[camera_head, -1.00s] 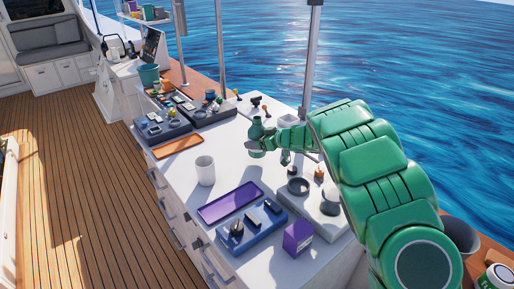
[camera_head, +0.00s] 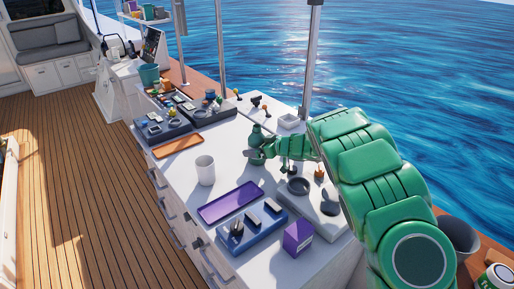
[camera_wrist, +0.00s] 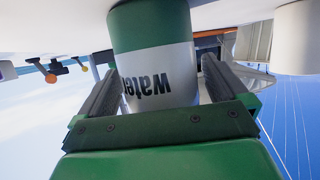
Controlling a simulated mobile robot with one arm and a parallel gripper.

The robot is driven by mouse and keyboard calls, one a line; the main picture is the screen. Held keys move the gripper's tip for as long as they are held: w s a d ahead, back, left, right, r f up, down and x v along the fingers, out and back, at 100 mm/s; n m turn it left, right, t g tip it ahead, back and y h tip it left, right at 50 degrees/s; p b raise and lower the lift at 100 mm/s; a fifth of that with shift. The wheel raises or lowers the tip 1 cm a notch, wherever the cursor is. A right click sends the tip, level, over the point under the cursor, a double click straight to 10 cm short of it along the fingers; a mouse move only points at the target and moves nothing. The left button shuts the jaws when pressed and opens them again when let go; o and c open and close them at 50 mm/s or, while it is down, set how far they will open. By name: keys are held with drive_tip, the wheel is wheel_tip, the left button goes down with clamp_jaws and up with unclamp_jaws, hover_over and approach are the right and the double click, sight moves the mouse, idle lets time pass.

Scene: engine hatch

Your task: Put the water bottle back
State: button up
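In the wrist view the water bottle (camera_wrist: 152,62) appears upside down, with a white band reading "water" between green parts. My gripper (camera_head: 258,150) reaches it from the right, and its two dark fingers (camera_wrist: 155,92) lie on either side of the bottle and grip it. The bottle's base is low over the counter; I cannot tell whether it touches.
A white cup (camera_head: 205,170) stands in front-left of the bottle. An orange tray (camera_head: 178,146), a purple tray (camera_head: 230,202), a blue tray (camera_head: 250,233) and a purple box (camera_head: 297,237) lie around. A grey board (camera_head: 314,213) with round items is at right. Dark bins (camera_head: 163,130) sit behind.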

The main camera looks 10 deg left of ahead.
sight(260, 131)
drive_tip(key=shift+d+r, duration=0.1)
drive_tip(key=shift+r, duration=0.1)
drive_tip(key=v, duration=0.5)
drive_tip(key=shift+r, duration=3.45)
